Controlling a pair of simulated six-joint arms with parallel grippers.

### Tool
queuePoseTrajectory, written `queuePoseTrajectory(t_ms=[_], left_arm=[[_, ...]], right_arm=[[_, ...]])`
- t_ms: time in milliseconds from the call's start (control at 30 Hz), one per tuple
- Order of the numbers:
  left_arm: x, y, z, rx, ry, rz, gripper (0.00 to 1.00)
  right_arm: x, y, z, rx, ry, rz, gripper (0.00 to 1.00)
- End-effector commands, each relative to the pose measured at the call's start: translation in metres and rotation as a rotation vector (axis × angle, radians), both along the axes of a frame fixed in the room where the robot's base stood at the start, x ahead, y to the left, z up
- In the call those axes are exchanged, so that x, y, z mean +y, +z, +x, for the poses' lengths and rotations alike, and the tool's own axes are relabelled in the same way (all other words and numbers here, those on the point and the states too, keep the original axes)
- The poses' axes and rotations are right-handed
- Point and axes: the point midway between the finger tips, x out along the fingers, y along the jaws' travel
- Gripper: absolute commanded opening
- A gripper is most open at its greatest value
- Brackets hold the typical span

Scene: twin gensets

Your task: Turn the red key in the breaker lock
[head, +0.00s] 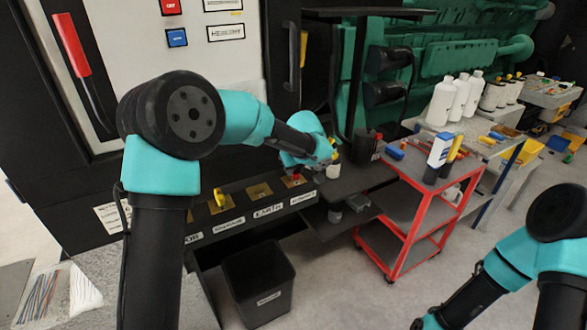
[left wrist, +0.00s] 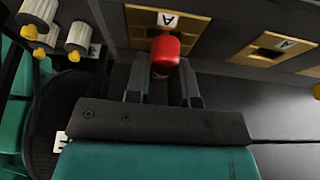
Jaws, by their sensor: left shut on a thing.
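The red key (left wrist: 165,52) stands in its lock on the brass plate (left wrist: 147,21) marked A, seen in the left wrist view. My left gripper (left wrist: 164,85) has a finger on each side of the key and is shut on it. In the head view the red key (head: 293,179) shows as a small red spot on the dark lock panel (head: 235,232), with my left gripper (head: 310,160) just above it. The fingertips are mostly hidden there behind my wrist.
A yellow key (head: 219,198) stands in another lock to the left. A black bin (head: 258,284) is on the floor below. A red cart (head: 408,235) with bottles and tools stands right. A cabinet with a red-handled lever (head: 72,45) rises behind.

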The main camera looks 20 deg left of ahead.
Motion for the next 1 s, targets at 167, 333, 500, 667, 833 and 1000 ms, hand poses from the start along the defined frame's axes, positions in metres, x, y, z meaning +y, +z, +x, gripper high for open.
queuePoseTrajectory(t_ms=[167,333,500,667,833,1000], left_arm=[[0.000,0.000,0.000,0.000,0.002,0.000,0.28],[0.000,0.000,0.000,0.000,0.002,0.000,0.44],[0.000,0.000,0.000,0.000,0.003,0.000,0.53],[0.000,0.000,0.000,0.000,0.003,0.000,0.53],[0.000,0.008,0.000,-0.001,0.002,0.000,0.53],[0.000,0.022,0.000,-0.002,0.004,0.000,0.53]], right_arm=[[0.000,0.000,0.000,0.000,0.000,0.000,0.89],[0.000,0.000,0.000,0.000,0.000,0.000,0.89],[0.000,0.000,0.000,0.000,0.000,0.000,0.89],[0.000,0.000,0.000,0.000,0.000,0.000,0.89],[0.000,0.000,0.000,0.000,0.000,0.000,0.89],[0.000,0.000,0.000,0.000,0.000,0.000,0.89]])
